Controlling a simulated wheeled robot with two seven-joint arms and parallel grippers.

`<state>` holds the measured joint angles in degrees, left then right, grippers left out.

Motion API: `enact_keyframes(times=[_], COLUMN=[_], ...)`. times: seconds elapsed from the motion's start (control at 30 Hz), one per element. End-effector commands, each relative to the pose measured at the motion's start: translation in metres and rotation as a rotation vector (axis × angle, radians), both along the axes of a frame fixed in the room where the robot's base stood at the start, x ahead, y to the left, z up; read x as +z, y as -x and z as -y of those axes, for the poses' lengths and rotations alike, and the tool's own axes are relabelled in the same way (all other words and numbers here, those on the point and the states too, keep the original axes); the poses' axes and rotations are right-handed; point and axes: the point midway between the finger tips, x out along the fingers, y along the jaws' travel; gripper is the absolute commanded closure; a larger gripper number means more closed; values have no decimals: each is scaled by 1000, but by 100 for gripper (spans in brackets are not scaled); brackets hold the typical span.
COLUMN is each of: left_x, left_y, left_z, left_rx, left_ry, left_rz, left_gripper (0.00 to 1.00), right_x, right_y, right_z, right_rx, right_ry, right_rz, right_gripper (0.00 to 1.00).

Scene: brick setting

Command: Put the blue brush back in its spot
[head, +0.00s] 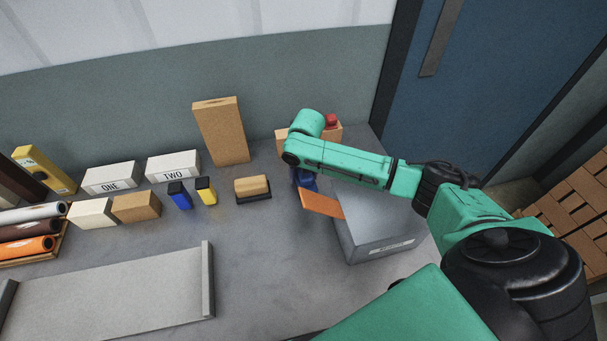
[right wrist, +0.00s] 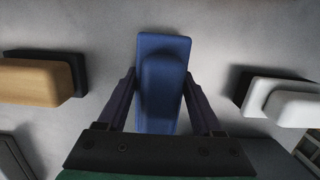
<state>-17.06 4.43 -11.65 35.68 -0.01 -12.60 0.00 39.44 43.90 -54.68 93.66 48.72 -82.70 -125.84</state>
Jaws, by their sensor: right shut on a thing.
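The blue brush (right wrist: 163,85) has a long flat blue base with a rounded blue block on it. In the right wrist view it sits between the two dark fingers of my right gripper (right wrist: 163,92), which is shut on its sides. In the head view my right arm covers most of the gripper; a blue patch (head: 307,181) shows just below the wrist. A wood-topped brush (right wrist: 38,82) with a dark base lies left of it, and a white-topped brush (right wrist: 288,102) lies right of it. I cannot tell whether the blue brush touches the table. My left gripper is not in view.
A grey box (head: 375,222) and an orange piece (head: 322,203) are close under my right arm. White blocks marked ONE (head: 112,178) and TWO (head: 172,167) and a tall brown block (head: 221,130) stand along the wall. The grey table is clear in front of the wood-topped brush.

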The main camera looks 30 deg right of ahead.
Motion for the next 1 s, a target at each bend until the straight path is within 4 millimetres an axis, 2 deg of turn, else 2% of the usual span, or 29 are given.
enact_keyframes(times=[0.03, 0.1, 0.47, 0.57, 0.8, 0.9, 1.0], left_x=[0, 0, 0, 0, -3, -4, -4], left_y=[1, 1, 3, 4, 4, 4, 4], left_z=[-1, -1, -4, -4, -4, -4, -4], left_rx=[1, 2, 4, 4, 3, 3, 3], left_ry=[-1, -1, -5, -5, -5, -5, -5], left_rz=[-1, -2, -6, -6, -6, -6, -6], left_gripper=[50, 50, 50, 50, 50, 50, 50], right_x=[-2, -1, 3, 18, 82, 103, 116], right_y=[0, 0, 0, 2, 11, 14, 17], right_z=[0, 0, 0, 0, -3, -4, -4], right_rx=[0, 1, 0, 0, 1, 0, 0], right_ry=[0, 0, 0, 0, -1, 0, -1], right_rz=[-1, -1, 0, 2, 4, 2, 0], right_gripper=[29, 3, 3, 3, 3, 3, 3])
